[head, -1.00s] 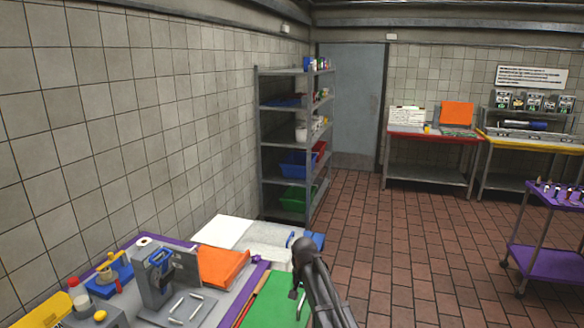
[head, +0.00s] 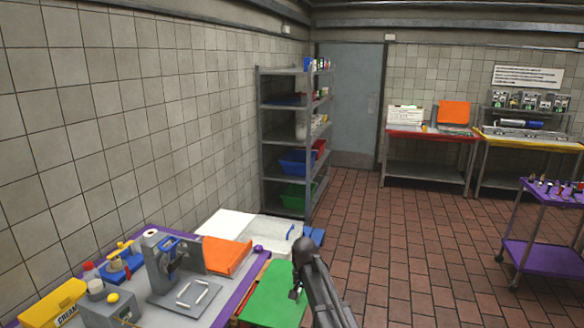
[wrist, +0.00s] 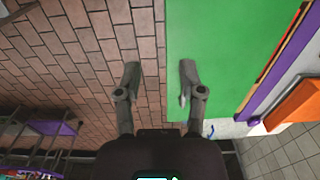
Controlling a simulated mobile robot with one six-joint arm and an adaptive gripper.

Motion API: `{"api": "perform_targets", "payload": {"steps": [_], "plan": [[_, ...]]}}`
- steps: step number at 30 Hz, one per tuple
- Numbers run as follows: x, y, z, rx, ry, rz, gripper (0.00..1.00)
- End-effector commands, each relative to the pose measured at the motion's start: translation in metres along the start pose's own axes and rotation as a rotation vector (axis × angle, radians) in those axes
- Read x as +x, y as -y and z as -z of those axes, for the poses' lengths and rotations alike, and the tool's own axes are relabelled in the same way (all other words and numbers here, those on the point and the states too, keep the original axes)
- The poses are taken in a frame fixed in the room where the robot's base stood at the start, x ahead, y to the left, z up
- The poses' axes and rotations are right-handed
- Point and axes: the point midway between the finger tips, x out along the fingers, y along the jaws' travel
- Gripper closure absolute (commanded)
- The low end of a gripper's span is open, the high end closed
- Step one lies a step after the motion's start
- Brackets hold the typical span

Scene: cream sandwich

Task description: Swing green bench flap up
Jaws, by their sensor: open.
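The green bench flap (head: 272,298) is a flat green panel along the right edge of the purple-edged bench in the head view. How far it tilts is hard to tell. In the wrist view the flap (wrist: 222,50) fills the upper middle right. My gripper (wrist: 159,85) is open and empty, with its fingers straddling the flap's free edge in that view: one over the floor tiles, the other over green. Whether either finger touches the flap cannot be told. In the head view my gripper (head: 296,294) is at the flap's right side, partly hidden by my arm.
The bench (head: 228,308) carries an orange tray (head: 226,256), a grey press device (head: 165,265) and a yellow box (head: 52,303). A shelf rack (head: 262,145) stands behind. A purple cart (head: 540,262) is at right. The tiled floor between is clear.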

Motion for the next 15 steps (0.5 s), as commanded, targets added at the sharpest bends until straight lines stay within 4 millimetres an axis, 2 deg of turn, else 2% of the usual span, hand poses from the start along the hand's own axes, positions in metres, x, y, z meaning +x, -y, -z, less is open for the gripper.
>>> {"api": "perform_targets", "payload": {"steps": [11, 15], "plan": [[0.021, -0.043, -0.027, -0.051, 0.0, -0.002, 0.49], [0.032, -0.065, -0.043, -0.083, 0.0, -0.003, 0.49]]}}
